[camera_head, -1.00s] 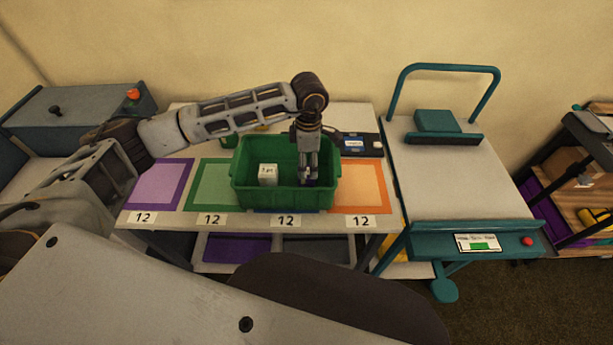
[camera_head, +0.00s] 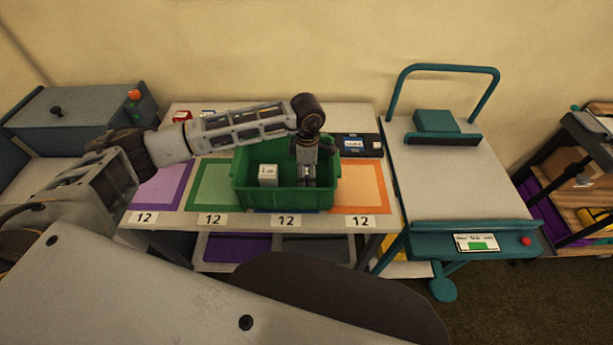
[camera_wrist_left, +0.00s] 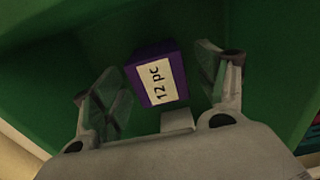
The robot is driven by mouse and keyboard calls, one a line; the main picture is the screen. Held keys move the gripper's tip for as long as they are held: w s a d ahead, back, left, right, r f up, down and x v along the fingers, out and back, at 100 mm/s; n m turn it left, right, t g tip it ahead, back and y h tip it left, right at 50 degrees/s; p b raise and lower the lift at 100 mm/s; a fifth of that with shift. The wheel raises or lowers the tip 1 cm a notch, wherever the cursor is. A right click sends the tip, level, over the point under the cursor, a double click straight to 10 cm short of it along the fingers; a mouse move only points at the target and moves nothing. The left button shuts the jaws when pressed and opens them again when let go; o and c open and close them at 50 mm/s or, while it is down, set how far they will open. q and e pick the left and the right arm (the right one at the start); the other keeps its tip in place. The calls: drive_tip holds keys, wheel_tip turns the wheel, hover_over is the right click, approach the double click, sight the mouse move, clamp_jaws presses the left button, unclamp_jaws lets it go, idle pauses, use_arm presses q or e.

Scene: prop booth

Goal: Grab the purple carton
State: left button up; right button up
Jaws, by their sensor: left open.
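In the left wrist view the purple carton (camera_wrist_left: 157,77), with a white "12 pc" label, lies inside the green crate (camera_wrist_left: 60,115). My left gripper (camera_wrist_left: 165,92) is open, with one finger on each side of the carton and visible gaps between. In the head view my left gripper (camera_head: 305,180) reaches down into the right part of the green crate (camera_head: 255,199). The purple carton is hidden there behind the gripper and the crate's front wall. My right gripper is in neither view.
A white carton (camera_head: 268,176) stands in the crate, left of my gripper. The crate is on a table with purple (camera_head: 160,187), green (camera_head: 208,188) and orange (camera_head: 361,190) mats. A dark device (camera_head: 360,145) lies behind right. A teal-handled cart (camera_head: 455,185) stands to the right.

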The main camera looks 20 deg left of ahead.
sight(307, 171)
use_arm(q)
drive_tip(key=shift+f, duration=1.4)
drive_tip(key=c, duration=0.4)
drive_tip(key=shift+c, duration=1.3)
drive_tip(key=c, duration=0.5)
drive_tip(key=shift+w+r, duration=0.1)
drive_tip(key=shift+r, duration=0.5)
wheel_tip(307, 171, up, 8)
drive_tip(key=shift+f+b, duration=0.15)
drive_tip(key=shift+b, duration=0.2)
drive_tip(key=shift+r, duration=0.6)
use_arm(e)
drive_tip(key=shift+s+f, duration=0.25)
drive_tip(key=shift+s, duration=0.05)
